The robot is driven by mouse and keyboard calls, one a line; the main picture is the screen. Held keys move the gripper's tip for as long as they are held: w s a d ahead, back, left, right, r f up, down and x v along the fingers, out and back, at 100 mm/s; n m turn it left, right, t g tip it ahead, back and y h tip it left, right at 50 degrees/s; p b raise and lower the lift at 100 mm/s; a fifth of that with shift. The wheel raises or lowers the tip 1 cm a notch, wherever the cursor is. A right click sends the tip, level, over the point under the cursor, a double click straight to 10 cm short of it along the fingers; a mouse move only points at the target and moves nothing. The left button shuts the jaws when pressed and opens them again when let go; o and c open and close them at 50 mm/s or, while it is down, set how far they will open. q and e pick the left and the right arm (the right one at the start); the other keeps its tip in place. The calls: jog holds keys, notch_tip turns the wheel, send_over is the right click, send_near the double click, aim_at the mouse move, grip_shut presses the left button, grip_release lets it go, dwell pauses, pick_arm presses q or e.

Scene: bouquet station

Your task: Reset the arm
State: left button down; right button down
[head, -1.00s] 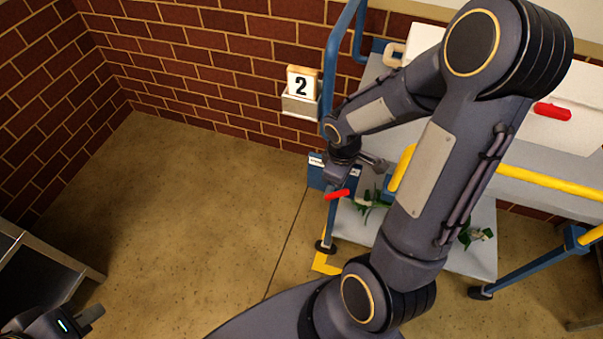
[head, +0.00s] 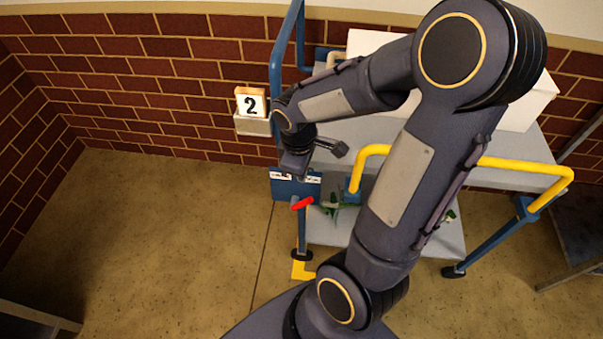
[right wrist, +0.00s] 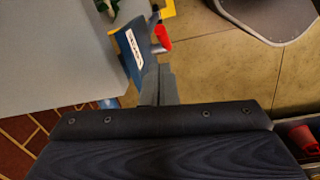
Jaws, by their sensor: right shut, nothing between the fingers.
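My right arm crosses the head view from the bottom centre, folds at the top right and reaches back left. My right gripper (head: 340,149) is at its end, by the left end of the blue cart (head: 302,235). It also shows in the right wrist view (right wrist: 158,86), its fingers together with nothing between them. It appears above floor level, near the cart's upper shelf. My left gripper is not in view.
Green stems (head: 338,204) lie on the cart's lower shelf, partly hidden by my arm. A blue box with a white label (head: 290,186) hangs at the cart's left end, near a red piece (head: 303,203).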

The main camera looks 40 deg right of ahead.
dwell(0.4)
jog(key=s+a+r+m+t+y+p, duration=0.1)
jog(key=s+a+r+m+p, duration=0.1)
jog(key=r, duration=0.5)
jog(key=s+a+r+m+t+y+p, duration=0.2)
jog(key=s+a+r+m+p, duration=0.1)
jog(key=r, duration=0.5)
jog(key=s+a+r+m+t+y+p, duration=0.1)
jog(key=s+a+r+m+t+p, duration=0.1)
jog(key=s+a+r+p, duration=0.2)
notch_tip(320, 180, up, 4)
jog(key=a+p, duration=0.2)
jog(key=p, duration=0.1)
jog(key=shift+s+m+y, duration=0.25)
jog(key=shift+m+y, duration=0.05)
jog(key=shift+a+f, duration=0.1)
